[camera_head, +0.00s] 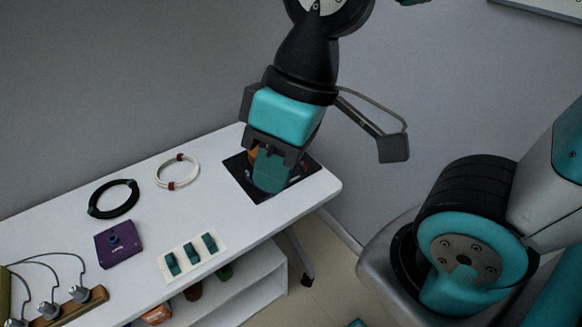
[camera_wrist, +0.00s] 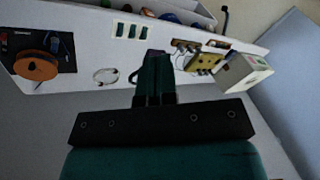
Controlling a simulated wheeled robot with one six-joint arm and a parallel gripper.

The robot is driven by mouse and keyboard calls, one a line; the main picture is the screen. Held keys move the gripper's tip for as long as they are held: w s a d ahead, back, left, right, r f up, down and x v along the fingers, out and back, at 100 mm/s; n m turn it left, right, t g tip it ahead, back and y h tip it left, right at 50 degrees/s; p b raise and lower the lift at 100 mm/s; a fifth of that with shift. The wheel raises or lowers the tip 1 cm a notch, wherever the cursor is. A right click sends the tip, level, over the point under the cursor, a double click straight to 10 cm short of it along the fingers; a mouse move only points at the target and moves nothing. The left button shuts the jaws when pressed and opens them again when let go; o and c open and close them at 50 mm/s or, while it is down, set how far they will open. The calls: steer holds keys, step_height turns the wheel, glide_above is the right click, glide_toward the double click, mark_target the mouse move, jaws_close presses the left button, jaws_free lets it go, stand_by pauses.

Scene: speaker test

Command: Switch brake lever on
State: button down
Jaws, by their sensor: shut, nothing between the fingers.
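My gripper (camera_head: 270,177) is shut and empty, with its teal fingers over the black board (camera_head: 243,181) at the right end of the table. It hides much of that board. In the wrist view my shut gripper (camera_wrist: 155,62) points from below toward the tabletop, and the black board (camera_wrist: 66,60) lies off to the left. An orange disc (camera_wrist: 36,67) sits on the board, with small dark and light parts beside it. I cannot tell which part is the brake lever, or whether the fingers touch anything.
A white plate with three green switches (camera_head: 190,254) lies near the front edge. A purple box (camera_head: 119,242), a black ring (camera_head: 113,198) and a white cable loop (camera_head: 177,171) lie left of the board. Cabled plugs (camera_head: 79,293) stand at lower left. A shelf (camera_head: 240,290) is below.

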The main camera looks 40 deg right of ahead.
mark_target(303, 163)
steer(key=w+d+f+m+t+h+b, duration=0.2)
steer(key=w+d+f+m+h+b, duration=0.1)
steer(key=w+d+f+b, duration=0.7)
steer(key=w+d+f+m+t+h+b, duration=0.3)
steer(key=w+d+f+h+b, duration=0.3)
steer(key=f+b, duration=1.1)
steer(key=w+d+m+b, duration=0.1)
steer(key=w+d, duration=0.3)
steer(key=w, duration=0.3)
steer(key=shift+w+d+f+h+b, duration=0.15)
steer(key=shift+f+h+b, duration=0.15)
steer(key=shift+f+b, duration=0.1)
steer(key=b+x, duration=0.2)
steer(key=x, duration=0.8)
steer(key=shift+b, duration=0.3)
